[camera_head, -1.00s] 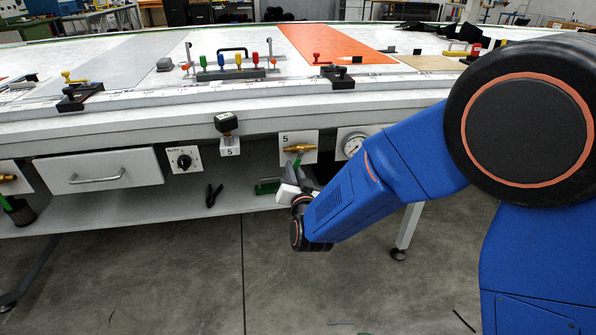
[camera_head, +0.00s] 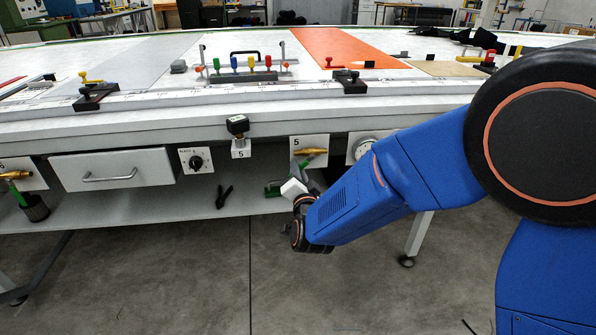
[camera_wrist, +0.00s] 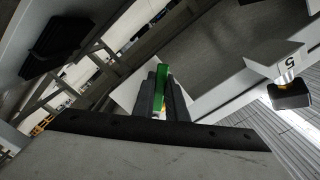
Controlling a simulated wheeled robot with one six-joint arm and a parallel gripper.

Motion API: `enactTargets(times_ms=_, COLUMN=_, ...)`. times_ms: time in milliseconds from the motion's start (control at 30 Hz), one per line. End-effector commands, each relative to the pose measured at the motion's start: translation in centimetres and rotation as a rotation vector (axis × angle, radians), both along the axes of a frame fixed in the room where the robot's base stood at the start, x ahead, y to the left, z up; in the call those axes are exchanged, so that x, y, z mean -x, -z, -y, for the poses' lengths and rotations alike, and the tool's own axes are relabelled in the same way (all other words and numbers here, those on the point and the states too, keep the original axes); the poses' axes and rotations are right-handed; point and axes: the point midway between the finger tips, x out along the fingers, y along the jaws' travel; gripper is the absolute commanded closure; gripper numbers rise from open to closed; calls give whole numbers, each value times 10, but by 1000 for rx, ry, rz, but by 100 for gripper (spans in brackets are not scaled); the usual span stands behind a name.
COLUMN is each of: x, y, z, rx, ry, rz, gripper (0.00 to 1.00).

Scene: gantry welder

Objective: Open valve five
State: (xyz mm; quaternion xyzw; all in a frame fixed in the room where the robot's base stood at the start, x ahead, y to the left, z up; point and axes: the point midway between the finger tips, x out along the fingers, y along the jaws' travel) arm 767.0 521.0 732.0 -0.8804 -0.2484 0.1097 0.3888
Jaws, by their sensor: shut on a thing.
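Valve five is a brass valve (camera_head: 313,152) on a white plate marked 5 (camera_head: 298,142), under the front edge of the table. Its green lever (camera_head: 303,164) hangs down from the brass body. My gripper (camera_wrist: 162,92) is shut on the green lever (camera_wrist: 160,80), which stands between the two dark fingers in the wrist view. In the head view my arm comes in from the right, and my wrist partly hides the fingers and the lever's lower end.
A black-capped block marked 5 (camera_head: 241,149), a knob plate (camera_head: 196,160) and a drawer (camera_head: 115,171) are left of the valve. A pressure gauge (camera_head: 364,150) is partly behind my arm. Black pliers (camera_head: 224,196) lie on the lower shelf (camera_head: 160,210). The floor in front is clear.

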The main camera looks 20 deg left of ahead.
Motion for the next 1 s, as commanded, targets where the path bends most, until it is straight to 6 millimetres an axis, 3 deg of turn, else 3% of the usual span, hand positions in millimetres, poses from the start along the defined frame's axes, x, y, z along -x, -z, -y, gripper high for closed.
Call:
enactTargets(times_ms=200, x=0, y=1, z=0, rx=2, ry=0, rz=-1, gripper=100)
enactTargets(times_ms=233, x=0, y=1, z=0, rx=2, ry=0, rz=-1, gripper=81)
enactTargets(times_ms=300, x=0, y=1, z=0, rx=2, ry=0, rz=-1, gripper=69)
enactTargets(times_ms=667, x=3, y=0, z=2, rx=1, ry=-1, rz=0, gripper=69)
enactTargets(times_ms=1000, x=49, y=0, z=30, rx=2, ry=-1, rz=-1, gripper=69)
